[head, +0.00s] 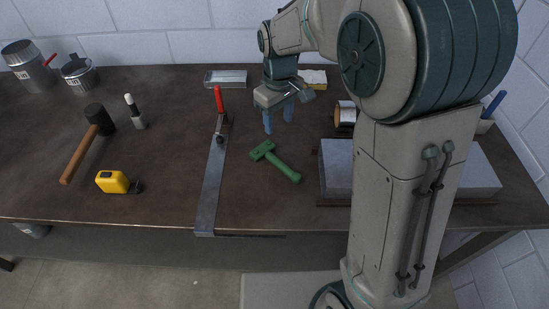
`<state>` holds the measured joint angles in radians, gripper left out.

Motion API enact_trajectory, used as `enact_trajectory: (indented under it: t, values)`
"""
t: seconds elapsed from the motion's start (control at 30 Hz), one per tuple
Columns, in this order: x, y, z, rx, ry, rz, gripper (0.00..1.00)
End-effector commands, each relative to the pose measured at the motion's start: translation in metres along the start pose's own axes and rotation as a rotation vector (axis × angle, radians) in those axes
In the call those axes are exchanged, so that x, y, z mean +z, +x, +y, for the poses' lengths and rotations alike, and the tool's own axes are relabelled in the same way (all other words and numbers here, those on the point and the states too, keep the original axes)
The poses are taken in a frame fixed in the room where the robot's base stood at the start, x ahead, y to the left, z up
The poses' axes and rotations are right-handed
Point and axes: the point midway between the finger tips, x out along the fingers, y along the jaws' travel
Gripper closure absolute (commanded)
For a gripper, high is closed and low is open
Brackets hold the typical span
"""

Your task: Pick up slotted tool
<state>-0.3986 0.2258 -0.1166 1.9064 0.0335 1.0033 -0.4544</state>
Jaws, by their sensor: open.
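The slotted tool appears to be the green tool (275,160), lying flat on the brown table right of centre. Its wide head points to the upper left and its handle to the lower right. A slot is too small to make out clearly. My gripper (278,118) has blue fingers, points down and is open and empty. It hangs above the table, just above the green tool in the picture and apart from it.
A long metal strip with a red-handled clamp (212,175) lies left of the tool. A grey block (337,168) stands to the right, partly behind my arm. A mallet (88,140), yellow tape measure (113,182) and marker (135,112) lie farther left. The brown table (165,165) has free room.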

Motion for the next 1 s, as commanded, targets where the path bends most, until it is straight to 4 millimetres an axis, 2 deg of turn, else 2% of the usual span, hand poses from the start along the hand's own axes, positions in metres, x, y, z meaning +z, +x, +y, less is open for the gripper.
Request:
enact_trajectory:
  t: [0.17,0.5,0.77,1.0]
  values:
    - [-0.006,0.019,-0.002,-0.003,-0.021,-0.013,0.53]
    - [-0.005,0.080,-0.002,-0.003,-0.018,-0.011,0.53]
    - [-0.005,0.098,-0.003,-0.002,-0.019,-0.010,0.53]
    - [-0.005,0.131,-0.006,-0.003,-0.019,-0.013,0.53]
